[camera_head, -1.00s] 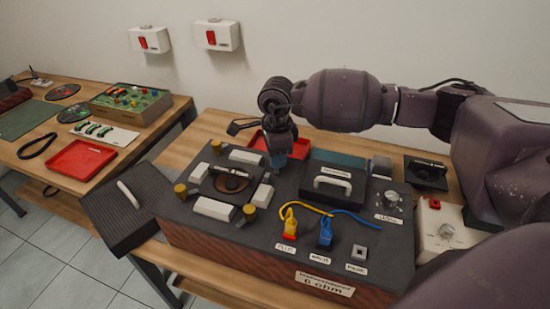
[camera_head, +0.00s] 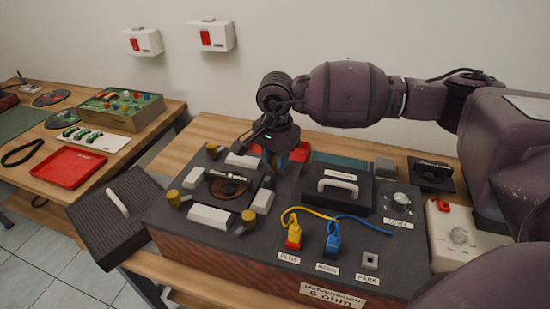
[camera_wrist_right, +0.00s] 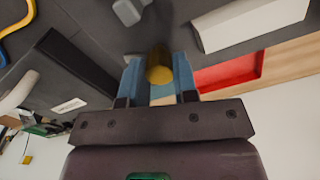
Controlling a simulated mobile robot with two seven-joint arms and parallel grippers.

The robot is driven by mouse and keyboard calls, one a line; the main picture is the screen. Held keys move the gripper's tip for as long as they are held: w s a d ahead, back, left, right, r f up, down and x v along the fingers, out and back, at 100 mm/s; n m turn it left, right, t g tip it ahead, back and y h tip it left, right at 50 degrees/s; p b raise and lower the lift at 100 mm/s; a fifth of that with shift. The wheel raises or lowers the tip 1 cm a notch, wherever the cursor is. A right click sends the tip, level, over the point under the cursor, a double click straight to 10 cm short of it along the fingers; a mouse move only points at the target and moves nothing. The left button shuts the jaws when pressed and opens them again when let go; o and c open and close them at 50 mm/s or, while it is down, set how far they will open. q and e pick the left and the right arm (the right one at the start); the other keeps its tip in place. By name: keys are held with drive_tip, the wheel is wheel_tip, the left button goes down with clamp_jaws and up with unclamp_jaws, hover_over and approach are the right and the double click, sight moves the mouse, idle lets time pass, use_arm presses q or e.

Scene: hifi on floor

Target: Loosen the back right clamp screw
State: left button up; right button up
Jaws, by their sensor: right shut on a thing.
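The dark test box (camera_head: 185,240) stands on the wooden table, with a round speaker holder (camera_head: 227,188) at its left, ringed by white blocks and brass clamp screws. The front right screw (camera_head: 249,217) and a left screw (camera_head: 173,198) are in plain sight. My right gripper (camera_head: 272,165) points down at the holder's back right corner and hides the screw there in the head view. In the right wrist view, the brass back right screw (camera_wrist_right: 158,68) sits between the blue fingers of my right gripper (camera_wrist_right: 158,82), which is shut on it. My left gripper is out of sight.
A black handled lid (camera_head: 337,185), yellow and blue plugs (camera_head: 293,236) with cables and a dial (camera_head: 400,203) lie right of the gripper. A red tray (camera_head: 68,166) is on the other table.

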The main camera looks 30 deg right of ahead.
idle(0.4)
drive_tip(key=o, duration=0.9)
wheel_tip(320, 180, up, 11)
drive_tip(key=shift+f+p, duration=0.1)
drive_tip(key=shift+p, duration=0.35)
